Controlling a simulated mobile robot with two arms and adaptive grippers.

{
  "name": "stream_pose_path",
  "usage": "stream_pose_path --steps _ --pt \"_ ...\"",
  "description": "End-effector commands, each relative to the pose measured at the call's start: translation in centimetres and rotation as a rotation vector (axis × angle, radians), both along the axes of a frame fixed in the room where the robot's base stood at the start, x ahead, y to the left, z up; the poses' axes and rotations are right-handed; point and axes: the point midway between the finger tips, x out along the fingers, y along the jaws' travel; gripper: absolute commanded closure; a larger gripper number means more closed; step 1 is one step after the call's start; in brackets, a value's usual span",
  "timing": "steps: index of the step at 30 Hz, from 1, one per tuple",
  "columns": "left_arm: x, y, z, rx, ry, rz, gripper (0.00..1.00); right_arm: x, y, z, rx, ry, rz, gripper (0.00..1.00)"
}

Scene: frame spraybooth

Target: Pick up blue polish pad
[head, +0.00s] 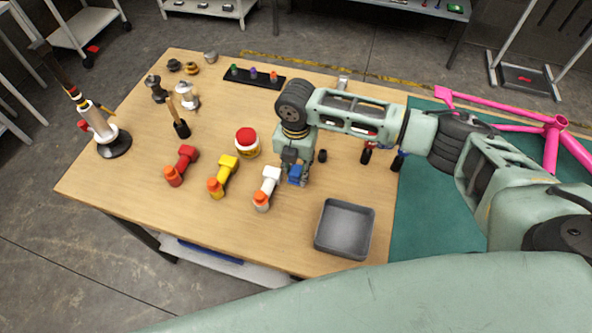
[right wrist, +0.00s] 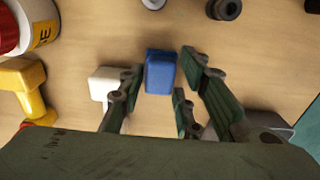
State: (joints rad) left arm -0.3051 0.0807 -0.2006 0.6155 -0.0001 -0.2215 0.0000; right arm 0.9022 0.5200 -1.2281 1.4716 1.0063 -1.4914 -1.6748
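The blue polish pad (right wrist: 160,72) is a small blue block on the wooden table. It also shows in the head view (head: 296,175), just below my right gripper (head: 293,168). In the right wrist view, the fingers of my right gripper (right wrist: 157,82) are spread, with the pad between or just beyond their tips. Narrow gaps show on both sides of the pad, and it appears not to be gripped. I cannot tell how far above the table the fingertips are. My left gripper is not in view.
A grey tray (head: 345,230) is at front right. A pink frame (head: 510,107) rests on the green mat (head: 432,205).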

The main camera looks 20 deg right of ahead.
Motion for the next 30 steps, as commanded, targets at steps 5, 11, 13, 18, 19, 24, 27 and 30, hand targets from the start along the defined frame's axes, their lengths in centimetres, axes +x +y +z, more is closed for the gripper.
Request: stream_pose_path --steps 5,11,13,18,19,24,27,30 --pt "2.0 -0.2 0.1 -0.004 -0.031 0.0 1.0 0.0 0.0 0.0 0.0 0.0 0.0 0.7" --pt "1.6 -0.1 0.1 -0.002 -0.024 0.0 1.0 0.0 0.0 0.0 0.0 0.0 0.0 0.87" --pt "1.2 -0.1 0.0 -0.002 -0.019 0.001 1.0 0.0 0.0 0.0 0.0 0.0 0.0 0.93" --pt "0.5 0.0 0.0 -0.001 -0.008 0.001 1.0 0.0 0.0 0.0 0.0 0.0 -0.001 1.0" --pt "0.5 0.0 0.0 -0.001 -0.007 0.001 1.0 0.0 0.0 0.0 0.0 0.0 -0.001 1.0" --pt "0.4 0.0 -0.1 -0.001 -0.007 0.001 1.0 0.1 0.0 0.2 0.001 -0.001 -0.001 1.0" --pt "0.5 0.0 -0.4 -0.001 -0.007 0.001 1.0 0.1 0.0 0.7 0.0 -0.001 -0.001 1.0" --pt "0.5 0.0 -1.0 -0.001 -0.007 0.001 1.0 0.1 0.0 1.8 0.001 -0.003 -0.001 1.0"
